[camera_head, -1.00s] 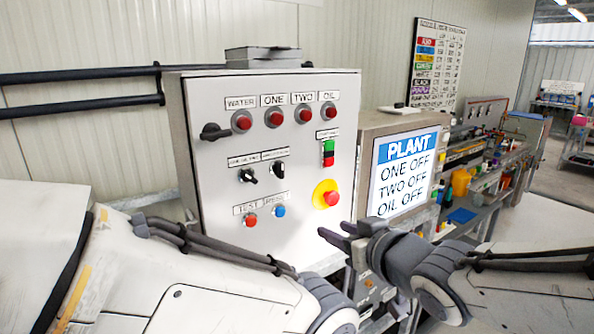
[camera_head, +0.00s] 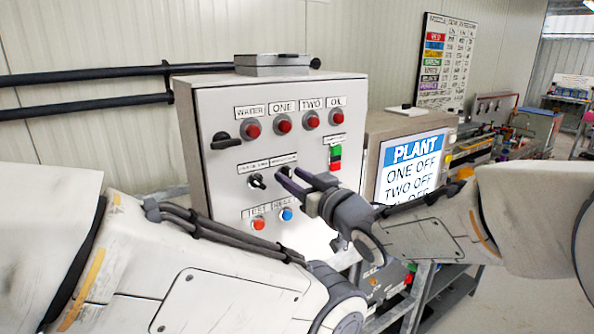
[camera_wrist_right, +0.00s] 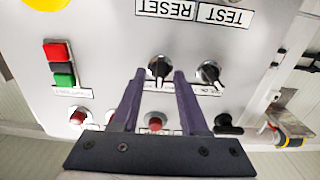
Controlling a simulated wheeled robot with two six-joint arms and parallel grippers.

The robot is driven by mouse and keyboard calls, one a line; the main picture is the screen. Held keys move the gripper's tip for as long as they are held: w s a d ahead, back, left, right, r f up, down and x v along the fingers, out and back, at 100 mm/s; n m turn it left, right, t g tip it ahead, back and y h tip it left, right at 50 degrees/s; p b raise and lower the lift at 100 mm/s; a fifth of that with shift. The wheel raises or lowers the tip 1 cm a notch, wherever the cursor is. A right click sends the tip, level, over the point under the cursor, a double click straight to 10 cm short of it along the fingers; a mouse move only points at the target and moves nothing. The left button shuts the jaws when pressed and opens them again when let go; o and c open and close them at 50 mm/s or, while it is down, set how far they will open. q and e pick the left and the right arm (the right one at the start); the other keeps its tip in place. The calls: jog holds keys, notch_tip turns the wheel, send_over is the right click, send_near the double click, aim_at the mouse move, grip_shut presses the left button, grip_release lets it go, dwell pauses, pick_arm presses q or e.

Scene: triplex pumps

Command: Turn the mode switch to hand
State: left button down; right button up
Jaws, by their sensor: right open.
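The grey control panel (camera_head: 215,115) carries two black rotary switches side by side. The left switch (camera_head: 257,181) shows clear of the arm. The right switch (camera_head: 284,171) is partly behind my right gripper's fingertips. Labels above them are too small to read, so I cannot tell which is the mode switch. My right gripper (camera_head: 288,176) is open in front of the right switch. In the right wrist view, upside down, that switch (camera_wrist_right: 159,67) lies between the fingertips (camera_wrist_right: 159,73); contact is not clear. The other switch (camera_wrist_right: 209,72) is outside the fingers. My left gripper is out of view.
Red lamps (camera_head: 284,123) line the panel's top, with a black handle (camera_head: 225,141) at left. A green and red button pair (camera_head: 335,157) is right of the switches. Red (camera_head: 258,223) and blue (camera_head: 286,214) buttons sit below. The PLANT screen (camera_head: 412,165) stands at right.

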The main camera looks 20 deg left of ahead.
jog(key=shift+w+a, duration=0.2)
grip_shut()
